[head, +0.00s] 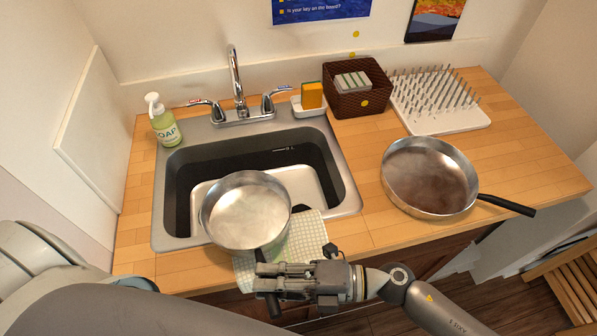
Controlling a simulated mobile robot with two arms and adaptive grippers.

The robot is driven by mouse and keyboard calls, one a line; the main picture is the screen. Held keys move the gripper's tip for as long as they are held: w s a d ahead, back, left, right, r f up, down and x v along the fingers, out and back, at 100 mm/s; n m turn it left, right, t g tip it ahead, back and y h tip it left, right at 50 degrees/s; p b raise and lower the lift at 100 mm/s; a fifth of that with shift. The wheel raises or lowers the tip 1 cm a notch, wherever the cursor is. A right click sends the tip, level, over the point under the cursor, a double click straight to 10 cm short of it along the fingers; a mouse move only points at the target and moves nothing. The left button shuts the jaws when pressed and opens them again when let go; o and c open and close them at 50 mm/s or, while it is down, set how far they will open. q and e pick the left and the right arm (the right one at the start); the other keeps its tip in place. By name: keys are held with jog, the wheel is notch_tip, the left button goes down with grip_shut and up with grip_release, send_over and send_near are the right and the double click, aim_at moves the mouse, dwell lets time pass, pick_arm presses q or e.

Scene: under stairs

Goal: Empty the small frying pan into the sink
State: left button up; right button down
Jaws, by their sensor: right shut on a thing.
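The small frying pan (245,212), a round silvery metal pan, is over the front left part of the sink (345,185). It looks about level, and its inside is pale and shiny; I cannot tell whether anything lies in it. My right gripper (266,280) is shut on the pan's dark handle, in front of the sink at the counter's front edge. The fingers hide part of the handle. My left gripper is not in view; only part of my left arm shows at the lower left.
A larger frying pan (430,178) with a brownish inside sits on the right counter, handle to the right. Behind are a faucet (236,85), soap bottle (163,122), sponge (312,95), woven basket (356,92) and drying rack (437,105). A checked cloth (308,228) lies at the sink's front.

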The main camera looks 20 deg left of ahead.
jog(key=shift+w+r, duration=0.15)
notch_tip(320, 180, up, 4)
jog(key=p, duration=0.3)
jog(key=shift+r+p, duration=0.1)
jog(key=shift+p, duration=0.25)
